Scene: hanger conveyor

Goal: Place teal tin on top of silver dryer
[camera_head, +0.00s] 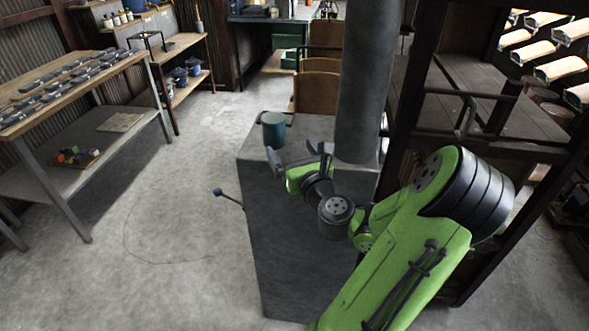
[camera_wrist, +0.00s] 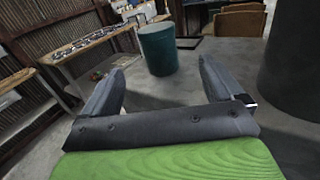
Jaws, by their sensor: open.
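The teal tin (camera_head: 273,128) stands upright on the top of the grey silver dryer (camera_head: 285,215), near its far left edge. In the wrist view the teal tin (camera_wrist: 157,48) is ahead of my gripper, between the lines of the two fingers but beyond their tips. My gripper (camera_head: 300,151) is open and empty, just above the dryer's top and to the near right of the tin. The fingers also show wide apart in the wrist view (camera_wrist: 163,75). A gap shows between the fingertips and the tin.
A thick grey pipe (camera_head: 365,80) rises from the dryer's right side, close to my gripper. A dark rack (camera_head: 470,75) stands at the right. A lever with a dark knob (camera_head: 217,191) sticks out at the dryer's left. A workbench (camera_head: 70,85) with metal parts stands at the left.

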